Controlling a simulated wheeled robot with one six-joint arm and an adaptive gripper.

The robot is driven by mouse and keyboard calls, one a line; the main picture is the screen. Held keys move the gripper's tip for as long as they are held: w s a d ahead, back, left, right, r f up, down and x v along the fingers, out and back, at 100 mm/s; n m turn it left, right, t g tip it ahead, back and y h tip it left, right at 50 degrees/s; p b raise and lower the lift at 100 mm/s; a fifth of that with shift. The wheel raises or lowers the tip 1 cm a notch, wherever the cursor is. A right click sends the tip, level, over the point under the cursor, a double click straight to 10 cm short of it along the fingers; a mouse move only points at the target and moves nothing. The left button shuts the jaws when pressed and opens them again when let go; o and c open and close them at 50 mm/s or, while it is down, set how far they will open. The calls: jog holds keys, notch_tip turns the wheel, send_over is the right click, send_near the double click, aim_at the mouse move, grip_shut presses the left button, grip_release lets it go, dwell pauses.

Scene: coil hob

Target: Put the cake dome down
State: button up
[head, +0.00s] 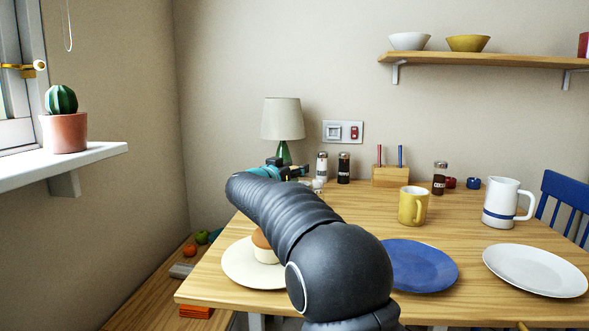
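I cannot make out a cake dome for certain in the head view. A small pale, shiny shape (316,184) shows just beyond my arm, below my gripper, too little of it to identify. My gripper (298,170) is small and dark at the far end of my arm, over the back left of the table. My arm hides most of it, so I cannot see whether its fingers are open or shut on something.
The wooden table (350,215) holds a cream plate (240,268), a blue plate (425,265), a white plate (535,270), a yellow mug (413,206), a white jug (503,203) and a lamp (283,120). A blue chair (562,190) stands right.

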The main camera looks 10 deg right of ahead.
jog(key=shift+s+r, duration=0.1)
jog(key=v, duration=1.2)
